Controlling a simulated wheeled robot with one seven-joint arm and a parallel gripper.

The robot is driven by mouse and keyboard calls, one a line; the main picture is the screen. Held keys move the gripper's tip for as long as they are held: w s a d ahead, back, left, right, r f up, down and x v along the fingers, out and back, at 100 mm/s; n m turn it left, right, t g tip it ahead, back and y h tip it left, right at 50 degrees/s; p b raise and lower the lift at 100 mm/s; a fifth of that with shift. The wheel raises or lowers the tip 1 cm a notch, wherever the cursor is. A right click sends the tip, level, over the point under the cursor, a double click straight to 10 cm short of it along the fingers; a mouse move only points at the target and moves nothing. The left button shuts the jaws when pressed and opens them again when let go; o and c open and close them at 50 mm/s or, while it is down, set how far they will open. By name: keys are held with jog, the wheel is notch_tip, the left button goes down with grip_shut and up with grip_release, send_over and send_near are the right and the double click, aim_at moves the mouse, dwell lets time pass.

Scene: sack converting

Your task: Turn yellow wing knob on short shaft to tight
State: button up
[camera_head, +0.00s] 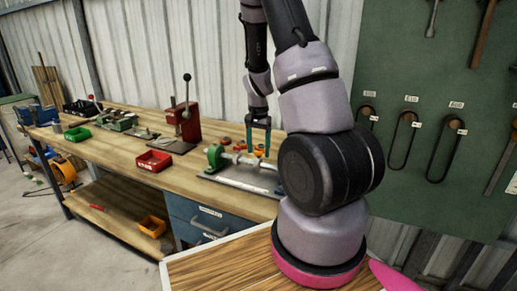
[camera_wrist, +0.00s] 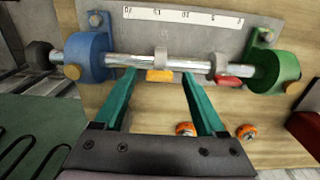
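The yellow wing knob (camera_wrist: 160,75) sits under a grey collar (camera_wrist: 161,57) on a silver shaft (camera_wrist: 135,61) in the wrist view. My gripper (camera_wrist: 158,74) is open. Its two teal fingertips lie on either side of the knob in the picture, with a gap on each side. I cannot tell how close they are in depth. The shaft runs between a blue bracket (camera_wrist: 88,57) and a green bracket (camera_wrist: 268,72). A red wing knob (camera_wrist: 228,81) sits under a second collar to the right. In the head view my gripper (camera_head: 258,141) points down over the fixture.
A grey plate with a number scale (camera_wrist: 185,14) lies behind the shaft. In the head view, a red press (camera_head: 184,118) and red bin (camera_head: 154,160) stand left on the wooden bench (camera_head: 110,150).

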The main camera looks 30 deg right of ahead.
notch_tip(320, 180, up, 11)
dwell(0.7)
dwell(0.3)
jog(key=s+a+r+n+t+y, duration=0.1)
jog(key=s+a+r+t, duration=0.1)
jog(key=s+a+r, duration=0.35)
jog(key=s+a+r+n+t+y, duration=0.1)
jog(key=s+a+r+n, duration=0.1)
jog(key=r, duration=0.6)
jog(key=s+a+r+n+t, duration=0.1)
jog(key=s+a+r+t, duration=0.1)
jog(key=s, duration=0.4)
jog(key=s+a+r+n+t, duration=0.2)
jog(key=s+a+r, duration=0.2)
jog(key=s+r, duration=0.2)
jog(key=shift+s, duration=0.1)
